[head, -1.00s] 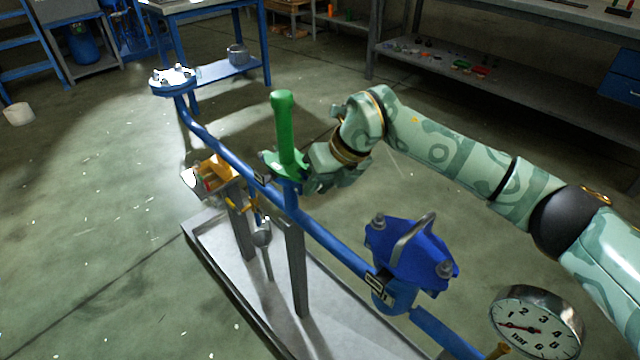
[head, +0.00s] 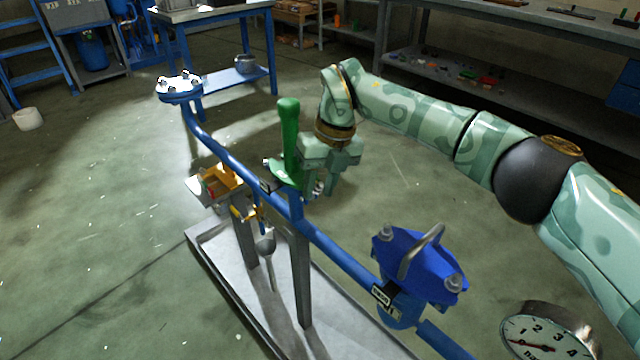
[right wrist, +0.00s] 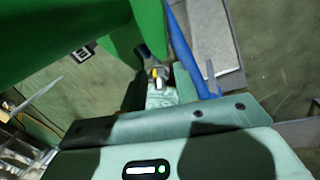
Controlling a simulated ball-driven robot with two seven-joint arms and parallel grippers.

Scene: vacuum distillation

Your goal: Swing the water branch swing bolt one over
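A green upright handle (head: 289,135) with a green base stands on the blue pipe (head: 232,168). A small metal bolt-like end (head: 267,163) shows at the left of that base. My right gripper (head: 326,188) points down just right of the base, its fingertips close to the pipe. Small metal parts show by its fingers; I cannot tell if it touches or holds them. In the right wrist view a metal bolt-like part (right wrist: 155,72) with a yellow bit lies by a pale finger, under the green part (right wrist: 68,35). A blue lidded housing (head: 418,262) carries bolts at both ends. My left gripper is not in view.
A pressure gauge (head: 541,338) is at the lower right. A grey base tray (head: 222,262) with posts lies under the pipe. A bolted flange (head: 180,90) tops the pipe's far end. Open floor lies left. A shelf bench (head: 450,70) stands behind.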

